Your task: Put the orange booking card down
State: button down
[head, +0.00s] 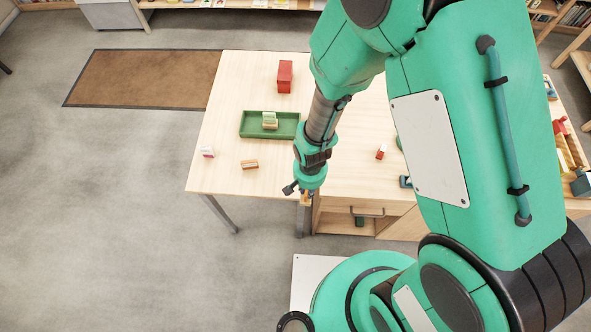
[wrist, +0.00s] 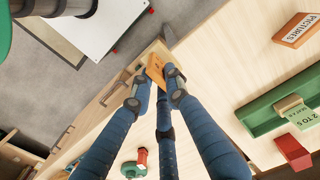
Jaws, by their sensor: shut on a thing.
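My gripper (head: 304,192) is at the front edge of the light wooden table (head: 225,105). In the wrist view my gripper (wrist: 158,88) has its blue fingers closed on the orange booking card (wrist: 155,70). The card shows between the fingertips, tilted, over the table's front edge and the drawer front. In the head view only a small orange piece of the card (head: 306,200) shows below my gripper. The fingers hide part of the card. I cannot tell whether it touches the table.
An orange block marked PICTURES (wrist: 298,30), a white-and-red block (head: 207,152), a red block (head: 285,77) and a small red-and-white block (head: 381,151) stand on the table. The table's left front area is mostly clear.

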jog(key=w+a, duration=0.4)
jog(key=w, duration=0.5)
jog(key=shift+w+a+f, duration=0.15)
jog(key=shift+a+f, duration=0.25)
jog(key=shift+f, duration=0.05)
jog(key=shift+f, duration=0.15)
jog(key=shift+f+p, duration=0.3)
jog(key=shift+f, duration=1.3)
jog(key=shift+f, duration=0.15)
jog(key=c, duration=1.7)
grip_release()
jog(key=shift+r, duration=6.15)
